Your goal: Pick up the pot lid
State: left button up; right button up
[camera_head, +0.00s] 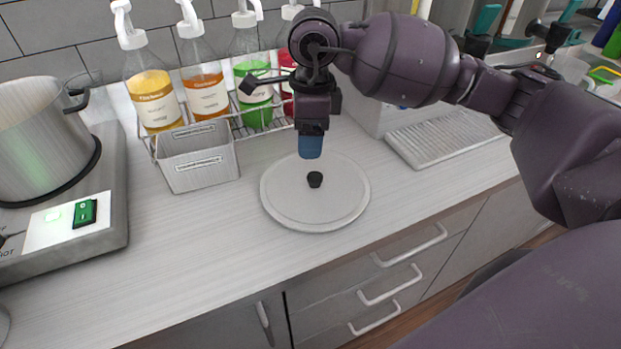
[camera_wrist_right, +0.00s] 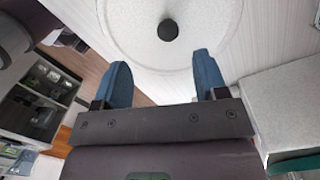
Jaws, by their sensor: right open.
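The pot lid (camera_head: 290,209) is a round, pale grey disc with a black knob (camera_head: 315,179) at its middle. It lies flat on the counter in the head view. My right gripper (camera_head: 311,147) points down above the far part of the lid, behind the knob in the picture. In the right wrist view, its two blue fingers (camera_wrist_right: 164,85) are spread apart with nothing between them. The lid (camera_wrist_right: 130,20) and its knob (camera_wrist_right: 168,30) show beyond the fingertips, apart from them. My left gripper is not seen.
A steel pot (camera_head: 38,140) stands on a hot plate (camera_head: 112,195) at the left. A rack of syrup bottles (camera_head: 205,85) and a grey bin (camera_head: 198,165) stand behind the lid. A ribbed drip tray (camera_head: 445,138) is at the right. The counter left of the lid is clear.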

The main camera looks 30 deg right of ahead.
send_over(315, 176)
jog(key=shift+h, duration=0.3)
jog(key=f, duration=0.5)
jog(key=shift+w+a, duration=0.15)
jog(key=shift+w, duration=0.05)
jog(key=shift+s+f, duration=0.15)
jog(key=shift+f, duration=1.15)
jog(key=shift+s+f, duration=0.1)
jog(key=shift+f, duration=1.2)
jog(key=c, duration=1.1)
